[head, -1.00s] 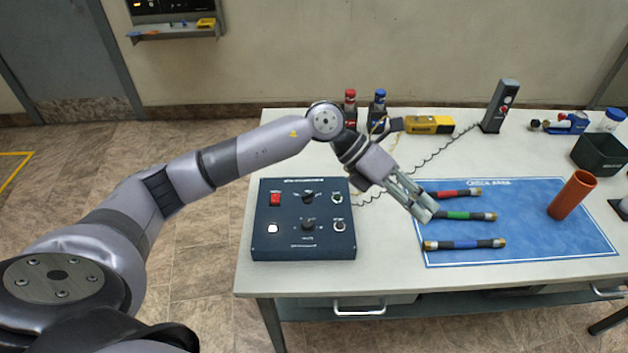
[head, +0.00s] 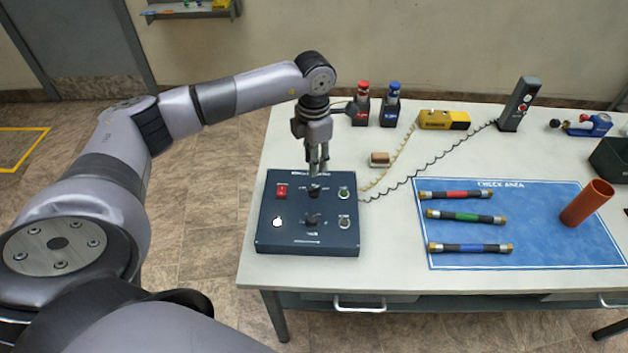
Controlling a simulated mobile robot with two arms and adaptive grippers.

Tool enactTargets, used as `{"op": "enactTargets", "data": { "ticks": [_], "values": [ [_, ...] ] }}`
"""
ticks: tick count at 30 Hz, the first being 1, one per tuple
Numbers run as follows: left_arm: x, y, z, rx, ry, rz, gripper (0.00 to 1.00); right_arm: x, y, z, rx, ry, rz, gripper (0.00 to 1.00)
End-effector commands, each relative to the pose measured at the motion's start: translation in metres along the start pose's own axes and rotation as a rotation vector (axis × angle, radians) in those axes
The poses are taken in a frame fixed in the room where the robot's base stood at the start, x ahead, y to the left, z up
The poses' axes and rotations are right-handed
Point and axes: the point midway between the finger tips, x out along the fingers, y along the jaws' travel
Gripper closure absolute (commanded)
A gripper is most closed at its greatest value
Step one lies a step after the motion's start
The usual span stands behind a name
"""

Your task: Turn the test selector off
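The dark blue control box (head: 268,238) sits at the left of the table. It carries an upper black rotary knob (head: 314,191) and a lower black rotary knob (head: 312,218). Their labels are too small to read, so I cannot tell which is the test selector or its exact setting. My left gripper (head: 318,170) points down just above the upper knob, with its fingertips close to it. I cannot tell whether they touch it, or how far apart the fingers are. My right gripper is not in view.
The box also has a red switch (head: 282,191), a lit white button (head: 277,222) and two round controls on its right side. Red and blue bottles (head: 393,105) stand behind. A blue mat (head: 540,245) with several hoses and an orange cylinder (head: 587,203) lies right.

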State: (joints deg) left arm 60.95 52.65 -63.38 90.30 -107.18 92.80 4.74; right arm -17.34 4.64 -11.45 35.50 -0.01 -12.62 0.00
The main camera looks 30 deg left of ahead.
Motion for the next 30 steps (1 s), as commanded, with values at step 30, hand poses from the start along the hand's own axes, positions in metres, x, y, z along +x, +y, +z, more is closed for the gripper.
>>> {"op": "enactTargets", "data": {
  "ticks": [30],
  "values": [
    [0.092,-0.001,0.0,0.001,-0.001,-0.001,0.81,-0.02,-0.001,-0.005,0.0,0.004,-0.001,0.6]
  ]
}}
